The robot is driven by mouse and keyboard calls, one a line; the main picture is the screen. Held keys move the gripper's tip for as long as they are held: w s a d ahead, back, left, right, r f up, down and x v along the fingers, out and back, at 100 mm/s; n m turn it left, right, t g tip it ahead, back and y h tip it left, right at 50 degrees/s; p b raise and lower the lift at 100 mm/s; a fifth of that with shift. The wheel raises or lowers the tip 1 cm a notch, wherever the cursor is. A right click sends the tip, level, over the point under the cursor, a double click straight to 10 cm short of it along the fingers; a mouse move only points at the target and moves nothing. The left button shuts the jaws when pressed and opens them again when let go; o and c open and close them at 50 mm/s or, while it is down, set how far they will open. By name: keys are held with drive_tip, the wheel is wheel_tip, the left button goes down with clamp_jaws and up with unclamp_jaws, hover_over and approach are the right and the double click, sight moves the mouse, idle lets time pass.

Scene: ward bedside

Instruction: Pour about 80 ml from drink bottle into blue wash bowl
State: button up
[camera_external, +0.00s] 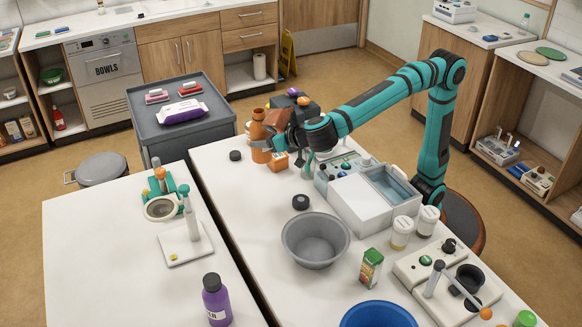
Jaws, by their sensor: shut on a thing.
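The drink bottle appears to be the orange-brown bottle (260,153) at the far edge of the white table. It looks upright, and its top looks uncapped. My gripper (267,130) reaches it from the right and is shut on its upper body; the fingers partly cover it. I cannot tell whether its base touches the table. The blue wash bowl (378,314) is at the bottom edge of the view, partly cut off, well away from the bottle on the near side of the table.
A grey bowl (315,240) and a black round piece (300,202) lie between bottle and blue bowl. A white device (362,205), jars (402,232) and a carton (371,268) stand to the right.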

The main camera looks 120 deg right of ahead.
drive_tip(key=shift+r, duration=0.95)
drive_tip(key=w+a+f+n+t+y, duration=0.3)
drive_tip(key=a+n+y, duration=0.15)
drive_tip(key=a, duration=0.75)
drive_tip(key=w+a+f+n+t+y, duration=0.25)
drive_tip(key=a+n+y, duration=0.2)
drive_tip(key=a, duration=0.75)
drive_tip(key=s+a+r+n+g+y, duration=0.1)
drive_tip(key=a+r+n+y, duration=0.3)
drive_tip(key=a, duration=1)
drive_tip(key=s+a+r+n+g+y, duration=0.1)
drive_tip(key=a+n+y, duration=0.4)
drive_tip(key=a, duration=1)
drive_tip(key=shift+t, duration=0.25)
drive_tip(key=shift+s+d+f, duration=0.15)
drive_tip(key=shift+f, duration=2.2)
drive_tip(key=shift+y, duration=0.3)
drive_tip(key=shift+s+f, duration=0.1)
drive_tip(key=shift+f, duration=0.1)
